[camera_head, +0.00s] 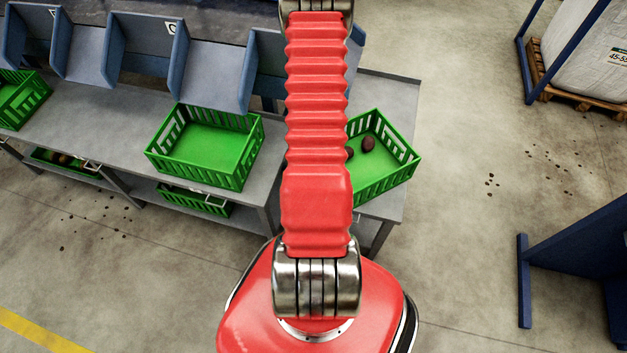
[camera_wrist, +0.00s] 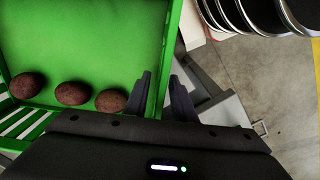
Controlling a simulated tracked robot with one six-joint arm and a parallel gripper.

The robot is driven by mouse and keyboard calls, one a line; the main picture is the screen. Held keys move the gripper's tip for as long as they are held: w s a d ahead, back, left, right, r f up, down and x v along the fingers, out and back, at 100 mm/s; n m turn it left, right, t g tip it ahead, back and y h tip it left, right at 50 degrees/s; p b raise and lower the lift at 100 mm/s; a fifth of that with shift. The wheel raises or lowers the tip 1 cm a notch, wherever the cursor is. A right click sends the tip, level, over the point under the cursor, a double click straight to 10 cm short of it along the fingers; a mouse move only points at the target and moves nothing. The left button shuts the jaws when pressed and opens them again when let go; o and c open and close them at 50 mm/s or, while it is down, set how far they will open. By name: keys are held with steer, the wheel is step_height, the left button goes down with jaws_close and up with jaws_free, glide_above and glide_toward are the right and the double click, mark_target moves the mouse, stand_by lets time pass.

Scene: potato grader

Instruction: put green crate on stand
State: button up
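A green crate (camera_head: 392,180) with slatted walls stands on a grey surface at the right end of the bench, partly behind my red arm. It holds dark red-brown potatoes. In the wrist view, the same kind of crate (camera_wrist: 95,40) shows from above with three potatoes near one wall. My gripper (camera_wrist: 162,95) is open at its side wall, one dark finger inside the crate and the other outside. I cannot tell whether the fingers touch the wall. In the head view, my gripper is hidden. I cannot tell for sure which surface is the stand.
An empty green crate (camera_head: 205,150) stands on the long grey bench (camera_head: 105,120), with another at the far left (camera_head: 18,98). Blue-grey chutes (camera_head: 210,75) line the back. More crates sit on the lower shelf. A blue frame (camera_head: 585,245) stands right. The floor between is open.

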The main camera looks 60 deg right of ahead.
steer(key=shift+r, duration=0.1)
steer(key=shift+r, duration=6)
steer(key=shift+w, duration=0.1)
steer(key=w+a+r+n+t+h, duration=0.1)
steer(key=w+a+r, duration=0.6)
steer(key=r, duration=0.3)
steer(key=w+a+r+n+t, duration=0.1)
steer(key=w+a+r+n, duration=0.1)
steer(key=w+a+r, duration=0.65)
steer(key=s+a+r+n+t, duration=0.1)
steer(key=s+a+r, duration=0.2)
steer(key=a+r, duration=0.5)
steer(key=s+a+r+n+t+y, duration=0.1)
steer(key=s+a+r, duration=0.3)
steer(key=a+r, duration=0.4)
steer(key=a+n+t, duration=0.1)
steer(key=a, duration=0.3)
steer(key=shift+a+r+t, duration=0.2)
steer(key=shift+r+t, duration=0.1)
